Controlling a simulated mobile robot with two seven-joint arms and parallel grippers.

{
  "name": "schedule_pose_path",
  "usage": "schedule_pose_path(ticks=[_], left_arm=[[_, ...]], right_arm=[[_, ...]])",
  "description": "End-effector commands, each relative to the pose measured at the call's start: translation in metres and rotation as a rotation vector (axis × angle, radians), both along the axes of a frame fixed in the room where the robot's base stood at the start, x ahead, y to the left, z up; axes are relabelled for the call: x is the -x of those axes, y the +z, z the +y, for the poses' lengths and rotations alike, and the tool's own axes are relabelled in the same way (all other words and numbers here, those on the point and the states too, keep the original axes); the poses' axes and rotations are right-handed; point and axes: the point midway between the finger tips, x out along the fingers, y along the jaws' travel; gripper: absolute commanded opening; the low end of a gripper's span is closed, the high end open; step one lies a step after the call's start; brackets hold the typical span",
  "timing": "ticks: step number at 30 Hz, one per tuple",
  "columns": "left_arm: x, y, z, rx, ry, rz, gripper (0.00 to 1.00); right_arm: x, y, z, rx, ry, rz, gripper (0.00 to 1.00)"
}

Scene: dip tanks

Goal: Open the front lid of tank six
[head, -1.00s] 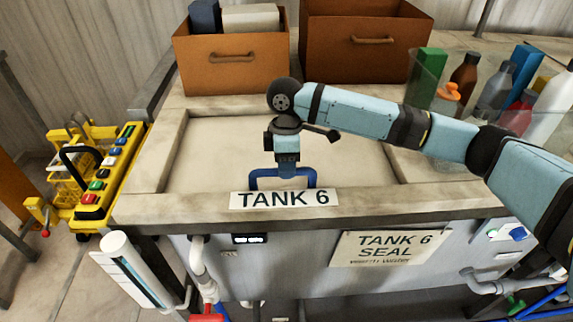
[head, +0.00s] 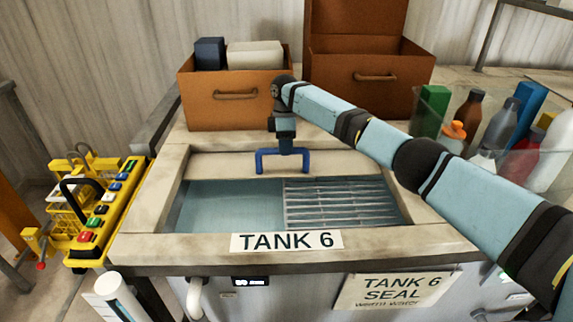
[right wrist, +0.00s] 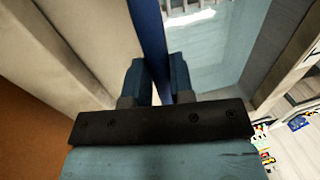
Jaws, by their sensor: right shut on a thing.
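Tank six is marked by its TANK 6 label (head: 287,241) on the front rim. Its lid (head: 220,166) shows as a pale strip at the back of the opening, with a blue handle (head: 262,160) at its front. My right gripper (head: 286,150) is shut on the handle's bar; in the right wrist view its two fingers (right wrist: 158,84) sit either side of the blue bar (right wrist: 147,28). In front of the lid the opening shows water (head: 230,205) at left and a slatted grey rack (head: 340,203) at right. My left gripper is not in view.
Two brown boxes stand behind the tank, one holding blocks (head: 235,108), the other (head: 362,82) at right. A clear bin of bottles (head: 428,118) is at the right. A yellow stand with coloured buttons (head: 100,215) is at the left.

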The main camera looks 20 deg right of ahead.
Motion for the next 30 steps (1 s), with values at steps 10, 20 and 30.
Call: schedule_pose_path(ticks=[10, 20, 30], left_arm=[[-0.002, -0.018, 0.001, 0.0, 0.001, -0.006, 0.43], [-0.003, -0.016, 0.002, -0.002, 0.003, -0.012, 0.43], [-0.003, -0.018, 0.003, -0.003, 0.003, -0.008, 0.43]], right_arm=[[-0.026, 0.001, -0.006, -0.005, 0.0, 0.001, 0.0], [-0.027, 0.002, -0.006, -0.003, 0.004, 0.001, 0.0], [-0.026, 0.001, -0.007, -0.003, 0.003, 0.003, 0.47]])
